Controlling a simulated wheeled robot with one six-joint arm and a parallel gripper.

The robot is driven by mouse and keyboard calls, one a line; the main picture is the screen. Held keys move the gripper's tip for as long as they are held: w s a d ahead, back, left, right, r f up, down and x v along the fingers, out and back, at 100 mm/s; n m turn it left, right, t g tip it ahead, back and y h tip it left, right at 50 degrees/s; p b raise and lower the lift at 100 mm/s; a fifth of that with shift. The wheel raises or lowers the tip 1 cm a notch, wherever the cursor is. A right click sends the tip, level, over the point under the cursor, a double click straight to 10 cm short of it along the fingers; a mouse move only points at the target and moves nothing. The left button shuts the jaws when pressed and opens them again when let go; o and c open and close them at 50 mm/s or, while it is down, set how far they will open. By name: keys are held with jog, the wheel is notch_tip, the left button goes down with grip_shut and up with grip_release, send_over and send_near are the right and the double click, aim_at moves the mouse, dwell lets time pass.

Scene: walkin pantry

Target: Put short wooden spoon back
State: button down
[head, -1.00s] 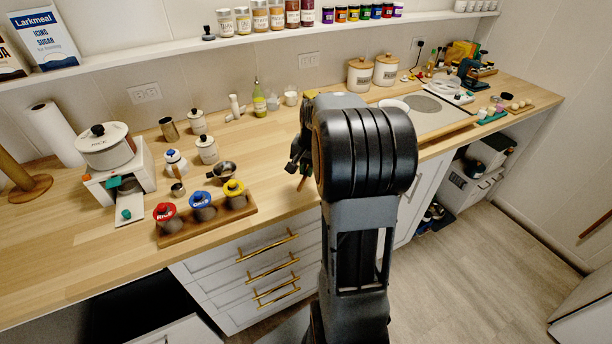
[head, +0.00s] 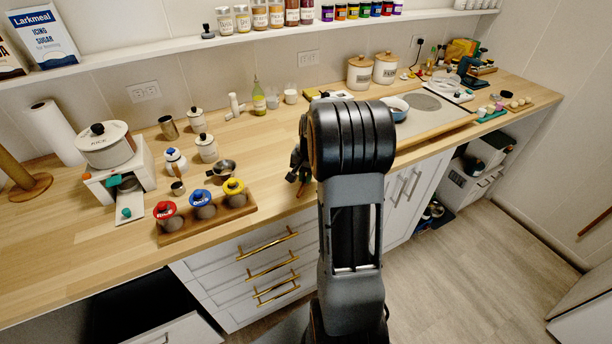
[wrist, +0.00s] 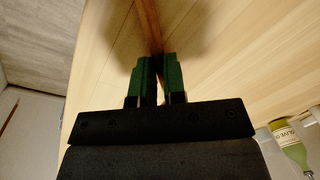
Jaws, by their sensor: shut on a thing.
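The short wooden spoon shows in the wrist view as a thin reddish-brown handle (wrist: 150,25) running up from between the green fingers. My gripper (wrist: 157,75) is shut on it, above the light wood counter. The far part of the spoon runs out of the picture, so its bowl is not seen. In the head view my gripper (head: 298,165) is at the counter's front part, left of my arm and mostly dark against it. The spoon is too small there to make out clearly.
A wooden tray (head: 172,238) with red, blue and yellow lidded jars stands to the left, near a small metal pot (head: 222,169). A green-yellow bottle (head: 259,98) and white canisters (head: 359,73) stand behind.

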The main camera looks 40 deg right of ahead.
jog(key=shift+f, duration=0.2)
jog(key=c, duration=1.2)
grip_release()
notch_tip(320, 180, up, 12)
jog(key=s, duration=0.1)
jog(key=s+a+n+t, duration=0.1)
jog(key=s+a+n, duration=0.2)
jog(key=a, duration=0.3)
jog(key=s+a+f+n, duration=0.1)
jog(key=s+a+n, duration=0.3)
jog(key=s+a, duration=0.2)
jog(key=s+a+n+t, duration=0.1)
jog(key=s+a+n, duration=0.2)
jog(key=s+a, duration=0.2)
jog(key=shift+s+a+f+n+t+h, duration=0.1)
jog(key=shift+s+a+n+t+h, duration=0.1)
jog(key=shift+a, duration=0.55)
jog(key=shift+s+a+f+n+t+h, duration=0.1)
jog(key=shift+a+n+h, duration=0.1)
jog(key=shift+a, duration=0.55)
jog(key=shift+r, duration=0.1)
